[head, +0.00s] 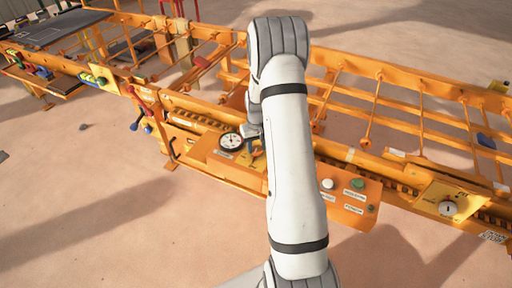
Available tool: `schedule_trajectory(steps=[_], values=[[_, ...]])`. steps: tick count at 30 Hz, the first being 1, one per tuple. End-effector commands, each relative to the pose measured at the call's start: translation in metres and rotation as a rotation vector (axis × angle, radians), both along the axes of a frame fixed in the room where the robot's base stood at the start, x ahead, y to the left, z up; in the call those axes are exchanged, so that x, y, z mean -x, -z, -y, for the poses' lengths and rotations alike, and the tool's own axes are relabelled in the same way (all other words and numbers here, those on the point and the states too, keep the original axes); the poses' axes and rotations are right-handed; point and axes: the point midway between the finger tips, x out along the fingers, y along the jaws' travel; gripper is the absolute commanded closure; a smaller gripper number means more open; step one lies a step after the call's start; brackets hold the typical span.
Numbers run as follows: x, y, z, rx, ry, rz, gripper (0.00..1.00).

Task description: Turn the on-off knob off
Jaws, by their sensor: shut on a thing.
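The orange control panel (225,170) is fixed to the near side of the orange machine, in the middle of the head view. My gripper (255,146) is down at the panel, just right of the round white gauge (231,142). It is shut on what appears to be the on-off knob, which is mostly hidden by the gripper. The knob's pointing direction cannot be told. My white arm crosses in front and covers the middle of the panel.
A white button (327,184) and a green button (357,183) sit on the panel right of my arm. A yellow box with a round dial (447,208) is farther right. Red and blue levers (140,122) stick out at left. The floor (90,220) in front is clear.

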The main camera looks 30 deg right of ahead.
Motion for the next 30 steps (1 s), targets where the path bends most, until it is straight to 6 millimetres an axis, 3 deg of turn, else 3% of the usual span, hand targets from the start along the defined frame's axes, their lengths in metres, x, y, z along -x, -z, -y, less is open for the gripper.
schedule_trajectory(steps=[14,15,22,30], values=[[0.0016,0.0012,-0.0001,-0.001,-0.013,-0.005,0.84],[0.0016,0.0012,-0.0001,-0.001,-0.013,-0.005,0.58],[0.0007,0.0006,-0.0002,0.0,-0.012,-0.002,0.39],[0.0001,-0.0023,-0.0003,0.0,-0.012,0.0,0.39]])
